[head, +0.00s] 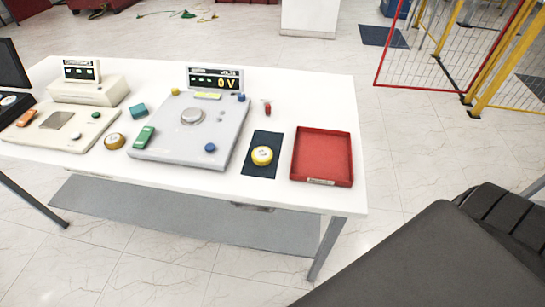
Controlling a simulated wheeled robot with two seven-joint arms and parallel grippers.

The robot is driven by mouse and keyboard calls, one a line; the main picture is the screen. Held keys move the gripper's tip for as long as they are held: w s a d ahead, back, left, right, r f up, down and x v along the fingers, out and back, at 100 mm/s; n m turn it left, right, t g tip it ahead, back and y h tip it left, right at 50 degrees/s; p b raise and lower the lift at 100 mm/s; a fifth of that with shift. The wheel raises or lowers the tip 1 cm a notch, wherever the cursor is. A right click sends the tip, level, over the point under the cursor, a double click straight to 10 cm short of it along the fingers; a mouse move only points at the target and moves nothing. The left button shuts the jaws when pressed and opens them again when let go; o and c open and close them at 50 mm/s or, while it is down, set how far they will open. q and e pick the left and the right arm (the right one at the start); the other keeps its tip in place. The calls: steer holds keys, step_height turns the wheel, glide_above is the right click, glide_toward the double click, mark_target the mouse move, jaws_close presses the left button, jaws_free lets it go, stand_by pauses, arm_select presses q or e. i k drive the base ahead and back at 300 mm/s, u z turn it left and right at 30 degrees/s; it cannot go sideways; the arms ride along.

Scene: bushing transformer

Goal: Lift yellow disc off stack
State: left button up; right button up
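A yellow disc (262,155) with a pale centre lies on a dark mat (258,172) on the right half of the white table. It seems to have some thickness, but I cannot tell whether other discs lie under it. Another round piece, orange-yellow with a pale top (114,141), sits between the two test devices. Neither of my grippers shows in the head view.
A red tray (321,179) stands right of the mat, near the table's right edge. A grey device (190,145) with a "0 V" display (214,80) is left of the mat. A small red piece (267,108) stands behind it. A fence (440,50) is beyond the table.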

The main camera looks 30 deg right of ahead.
mark_target(261, 156)
steer(key=z, duration=0.8)
steer(key=i, duration=0.5)
steer(key=u, duration=1.75)
steer(key=k, duration=2.15)
steer(key=z, duration=1.3)
steer(key=i, duration=1)
steer(key=u, duration=0.05)
